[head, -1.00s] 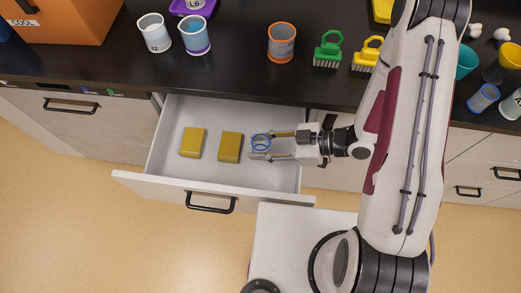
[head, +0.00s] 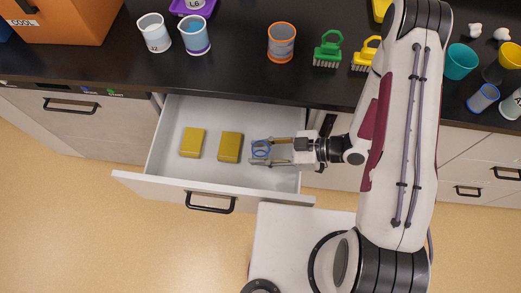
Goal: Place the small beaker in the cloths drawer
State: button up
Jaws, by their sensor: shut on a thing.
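The open drawer (head: 222,177) is white inside and holds two yellow blocks, which look like folded cloths or sponges. One yellow block (head: 192,142) lies on the left and the other (head: 230,147) near the middle. The small beaker (head: 261,147) is clear with a blue rim or band. My gripper (head: 268,151) reaches in from the right and is shut on the beaker, in the right part of the drawer beside the middle block. I cannot tell whether the beaker touches the drawer floor.
On the dark counter (head: 240,70) stand a white cup (head: 154,33), a blue-banded jug (head: 195,35), an orange-rimmed cup (head: 281,43), a green brush (head: 327,50) and a yellow brush (head: 366,53). A teal cup (head: 460,62) is right of my arm. The drawer front has a black handle (head: 211,203).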

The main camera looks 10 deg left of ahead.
jog(key=shift+f, duration=0.7)
dwell(0.3)
jog(key=o, duration=0.8)
jog(key=shift+f, duration=0.1)
jog(key=shift+r, duration=0.65)
jog(key=shift+w+d+r, duration=0.1)
jog(key=shift+d+r, duration=0.05)
jog(key=shift+d, duration=0.15)
jog(key=shift+v, duration=5.75)
jog(key=shift+r, duration=0.1)
